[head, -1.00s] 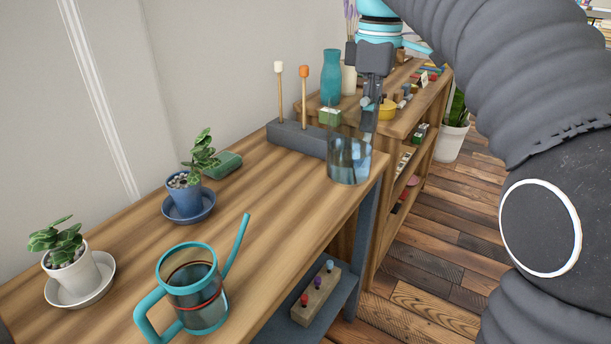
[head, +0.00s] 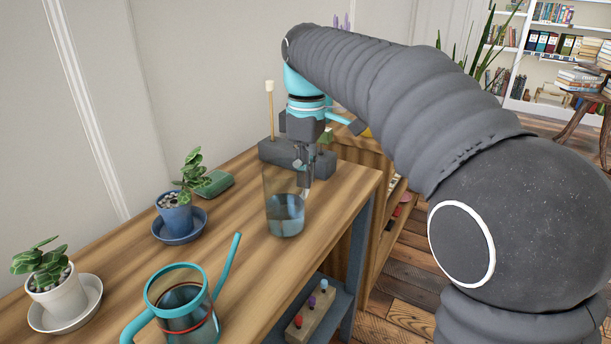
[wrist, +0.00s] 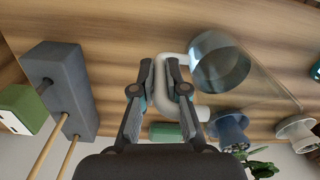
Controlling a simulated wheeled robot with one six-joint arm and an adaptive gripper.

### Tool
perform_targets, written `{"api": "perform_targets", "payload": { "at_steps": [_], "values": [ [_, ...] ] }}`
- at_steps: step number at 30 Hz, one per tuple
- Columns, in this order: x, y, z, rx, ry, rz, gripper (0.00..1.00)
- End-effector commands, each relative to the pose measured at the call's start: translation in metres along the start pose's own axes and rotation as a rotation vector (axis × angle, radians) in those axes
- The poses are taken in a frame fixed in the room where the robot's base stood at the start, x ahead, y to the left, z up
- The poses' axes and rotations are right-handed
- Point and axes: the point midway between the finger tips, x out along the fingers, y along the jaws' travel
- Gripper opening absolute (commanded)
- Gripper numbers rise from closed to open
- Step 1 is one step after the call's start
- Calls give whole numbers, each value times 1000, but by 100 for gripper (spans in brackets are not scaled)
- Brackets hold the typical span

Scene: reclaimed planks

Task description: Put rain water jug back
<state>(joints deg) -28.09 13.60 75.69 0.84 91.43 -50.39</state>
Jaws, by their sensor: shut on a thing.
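The rain water jug (head: 285,215) is a clear vessel with bluish water in its lower part. It is upright over the right part of the wooden bench (head: 225,235); I cannot tell whether its base touches the wood. My gripper (head: 304,180) is at its right side. In the wrist view, my gripper (wrist: 160,80) is shut on the jug's pale handle (wrist: 178,62), with the jug's round body (wrist: 222,65) to the right of the fingers. The jug's rim is hard to make out in the head view.
A teal-trimmed watering can (head: 185,300) stands at the front of the bench. A blue potted plant (head: 178,215) and a white potted plant (head: 55,290) stand to the left. A grey block with sticks (head: 277,153) and a green item (head: 214,183) are behind.

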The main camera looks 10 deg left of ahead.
Motion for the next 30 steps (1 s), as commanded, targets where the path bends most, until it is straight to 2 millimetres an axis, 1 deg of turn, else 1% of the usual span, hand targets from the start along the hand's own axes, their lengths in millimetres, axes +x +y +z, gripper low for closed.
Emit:
{"api": "perform_targets", "payload": {
  "at_steps": [13, 14, 15, 16, 17, 26, 30],
  "values": [
    [6, 0, 0, 0, 1, 0, 0],
    [6, 0, 0, 0, 0, 0, 18],
    [6, 0, 0, 0, 0, 0, 28],
    [6, 0, 0, 0, 0, 0, 35],
    [6, 0, 0, 0, 0, 0, 38],
    [4, 0, 0, 0, 0, 0, 38],
    [-7, 1, 0, 0, 2, 2, 38]
  ]
}}
